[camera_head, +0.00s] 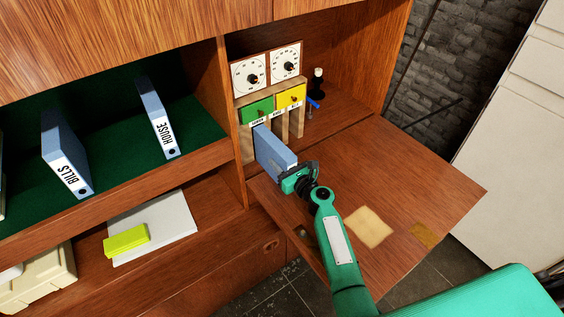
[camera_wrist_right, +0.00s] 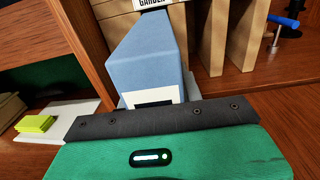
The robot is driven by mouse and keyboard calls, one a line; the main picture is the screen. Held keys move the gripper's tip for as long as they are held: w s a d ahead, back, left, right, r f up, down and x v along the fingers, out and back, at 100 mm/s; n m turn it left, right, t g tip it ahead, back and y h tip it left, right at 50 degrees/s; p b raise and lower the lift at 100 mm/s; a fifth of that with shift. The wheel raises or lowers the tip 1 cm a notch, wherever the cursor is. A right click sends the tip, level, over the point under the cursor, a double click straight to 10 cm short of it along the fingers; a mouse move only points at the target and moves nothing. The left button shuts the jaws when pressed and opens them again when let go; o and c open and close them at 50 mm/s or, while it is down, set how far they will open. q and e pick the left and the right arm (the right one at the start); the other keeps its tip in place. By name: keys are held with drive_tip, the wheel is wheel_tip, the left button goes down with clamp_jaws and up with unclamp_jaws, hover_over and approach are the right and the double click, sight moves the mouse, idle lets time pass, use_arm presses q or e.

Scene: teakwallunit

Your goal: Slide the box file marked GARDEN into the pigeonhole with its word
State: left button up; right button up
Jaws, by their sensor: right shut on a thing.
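A blue box file (camera_head: 272,152) lies lengthwise between the drop-down desk flap and the wooden pigeonhole rack (camera_head: 247,147). Its far end is at or inside the leftmost pigeonhole. My right gripper (camera_head: 298,180) is shut on its near end. In the right wrist view, the box file (camera_wrist_right: 148,58) points away from my gripper toward the opening under a label reading GARDEN (camera_wrist_right: 152,3). The file's white spine label (camera_wrist_right: 155,105) is partly covered by my gripper, so its word is hidden. My left gripper is not in view.
Box files BILLS (camera_head: 66,155) and HOUSE (camera_head: 158,118) stand on the green shelf at left. Green (camera_head: 257,109) and yellow (camera_head: 291,96) panels sit above the pigeonholes. A blue-handled item (camera_head: 313,104) stands right of the rack. The flap's right side (camera_head: 420,190) is clear.

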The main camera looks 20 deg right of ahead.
drive_tip(key=shift+b+x, duration=0.8)
drive_tip(key=shift+x, duration=2.5)
idle(4.7)
